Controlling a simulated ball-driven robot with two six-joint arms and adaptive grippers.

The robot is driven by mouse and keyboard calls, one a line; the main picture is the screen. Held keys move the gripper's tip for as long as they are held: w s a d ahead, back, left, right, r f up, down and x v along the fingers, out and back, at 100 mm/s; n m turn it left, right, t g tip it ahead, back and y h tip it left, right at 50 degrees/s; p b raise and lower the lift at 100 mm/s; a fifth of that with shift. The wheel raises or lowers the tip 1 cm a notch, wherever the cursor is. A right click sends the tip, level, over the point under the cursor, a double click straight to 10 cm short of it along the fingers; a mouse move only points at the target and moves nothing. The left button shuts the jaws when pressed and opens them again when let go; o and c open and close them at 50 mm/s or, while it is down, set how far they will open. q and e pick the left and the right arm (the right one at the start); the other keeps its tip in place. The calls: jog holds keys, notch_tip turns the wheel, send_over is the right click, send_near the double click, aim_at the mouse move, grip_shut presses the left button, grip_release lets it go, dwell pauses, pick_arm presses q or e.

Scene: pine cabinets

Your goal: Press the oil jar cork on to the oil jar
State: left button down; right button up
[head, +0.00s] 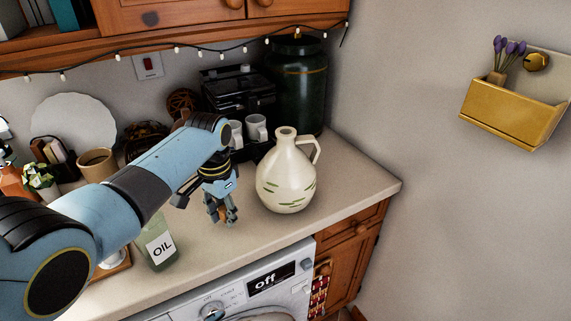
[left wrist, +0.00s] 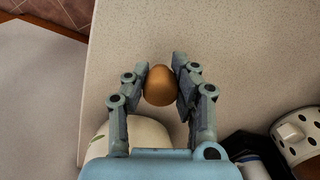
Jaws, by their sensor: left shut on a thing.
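The oil jar (head: 158,249), a green glass jar with a white OIL label, stands on the counter near its front edge. My left arm hides its top. My left gripper (head: 222,214) points down over the counter, to the right of the oil jar and left of the white jug. In the left wrist view my left gripper (left wrist: 161,80) is shut on the brown rounded cork (left wrist: 160,88), held between the two fingertips. The oil jar cannot be made out in the left wrist view. My right gripper is not in view.
A white jug (head: 287,180) with green marks stands close to the right of the gripper. Mugs (head: 256,127), a black rack (head: 238,88) and a dark green canister (head: 298,88) are behind. The counter (head: 350,183) right of the jug is clear. A washing machine (head: 240,296) is below.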

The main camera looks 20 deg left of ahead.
pick_arm(q)
jog(key=shift+r+p, duration=0.7)
jog(key=shift+r, duration=0.05)
jog(key=shift+r, duration=2.45)
